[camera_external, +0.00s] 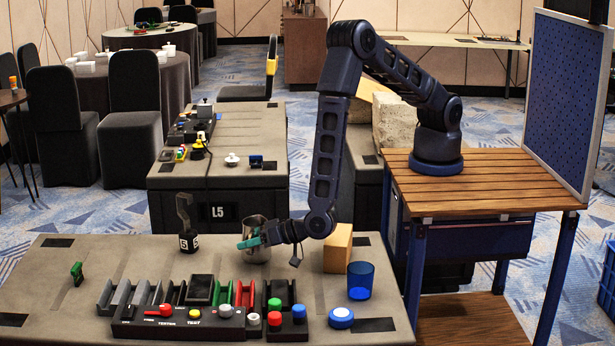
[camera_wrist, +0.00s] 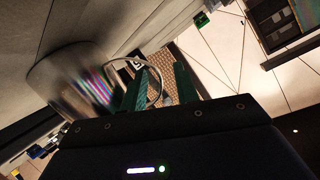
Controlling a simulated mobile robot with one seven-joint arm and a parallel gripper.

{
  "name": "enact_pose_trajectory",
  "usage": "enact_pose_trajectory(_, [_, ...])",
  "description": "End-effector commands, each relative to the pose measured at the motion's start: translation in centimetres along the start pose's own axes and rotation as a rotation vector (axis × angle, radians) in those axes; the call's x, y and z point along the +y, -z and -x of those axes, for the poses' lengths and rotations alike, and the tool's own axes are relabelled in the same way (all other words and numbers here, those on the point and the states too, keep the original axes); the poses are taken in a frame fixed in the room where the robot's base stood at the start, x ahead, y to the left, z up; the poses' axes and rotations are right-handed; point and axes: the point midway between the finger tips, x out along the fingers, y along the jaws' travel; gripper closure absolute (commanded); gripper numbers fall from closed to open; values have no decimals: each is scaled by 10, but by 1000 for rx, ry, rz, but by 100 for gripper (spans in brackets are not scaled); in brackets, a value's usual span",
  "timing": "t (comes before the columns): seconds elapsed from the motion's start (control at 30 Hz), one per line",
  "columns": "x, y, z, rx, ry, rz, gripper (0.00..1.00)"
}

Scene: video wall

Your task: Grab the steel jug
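My gripper (camera_wrist: 164,78) is open there, with a clear gap between the fingers. The left finger overlaps the loop; I cannot tell whether it touches the handle.
A tan block (camera_external: 338,248) and a blue cup (camera_external: 360,281) stand right of my gripper. A dark tool marked 5 (camera_external: 187,240) stands left of the jug. A control panel with colored knobs (camera_external: 180,322) and several slotted holders fill the table's front. The table's left part is mostly clear.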

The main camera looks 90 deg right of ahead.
Motion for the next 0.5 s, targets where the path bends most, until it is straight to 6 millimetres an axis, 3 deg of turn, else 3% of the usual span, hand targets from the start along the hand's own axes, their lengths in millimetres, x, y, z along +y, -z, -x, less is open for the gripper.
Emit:
enact_pose_trajectory(0.1, [0,1,-10,1,0,-1,70])
enact_pose_trajectory(0.3, [0,1,-11,1,1,-1,70])
enact_pose_trajectory(0.47, [0,1,-11,1,0,-1,99])
enact_pose_trajectory(0.5, [0,1,-11,1,0,-1,100])
